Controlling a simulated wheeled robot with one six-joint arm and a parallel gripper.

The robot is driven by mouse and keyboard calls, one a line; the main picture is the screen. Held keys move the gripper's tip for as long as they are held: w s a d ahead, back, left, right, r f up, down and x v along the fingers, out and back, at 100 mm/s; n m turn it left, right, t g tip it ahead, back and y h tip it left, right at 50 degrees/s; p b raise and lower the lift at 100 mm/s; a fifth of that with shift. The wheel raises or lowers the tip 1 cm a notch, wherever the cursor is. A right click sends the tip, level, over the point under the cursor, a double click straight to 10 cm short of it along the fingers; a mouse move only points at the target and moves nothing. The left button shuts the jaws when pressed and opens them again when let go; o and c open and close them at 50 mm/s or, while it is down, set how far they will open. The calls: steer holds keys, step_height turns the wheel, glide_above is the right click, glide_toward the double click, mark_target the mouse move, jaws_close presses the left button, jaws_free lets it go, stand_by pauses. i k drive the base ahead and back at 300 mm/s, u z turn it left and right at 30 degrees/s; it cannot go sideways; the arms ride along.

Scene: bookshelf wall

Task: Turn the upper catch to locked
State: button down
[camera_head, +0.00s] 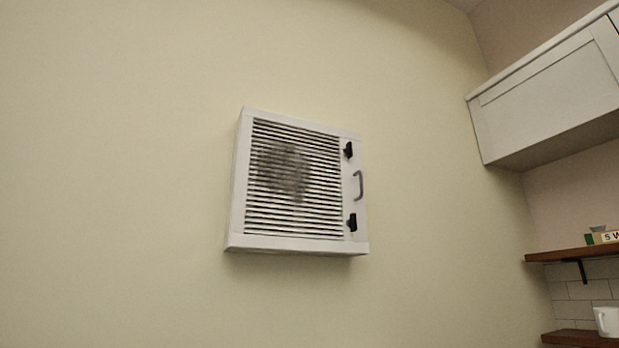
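A white louvred panel box (237,207) is fixed to the wall, with a dark smudge on its slats. The upper catch (349,150) is a small black piece near the top of the panel's right side. The lower catch (352,222) is a similar black piece further down. A grey curved handle (360,185) sits between the two catches. Both catches look too small to tell which way they are turned. My gripper is not in the view, and nothing touches the panel.
A white wall cabinet (548,95) juts out at the upper right. Wooden shelves (575,254) stand at the right, with a sign block (610,237) above and a white mug (606,320) lower down. The wall around the panel is bare.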

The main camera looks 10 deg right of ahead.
mark_target(347, 152)
steer(key=z, duration=0.1)
steer(key=i, duration=0.75)
steer(key=z, duration=0.6)
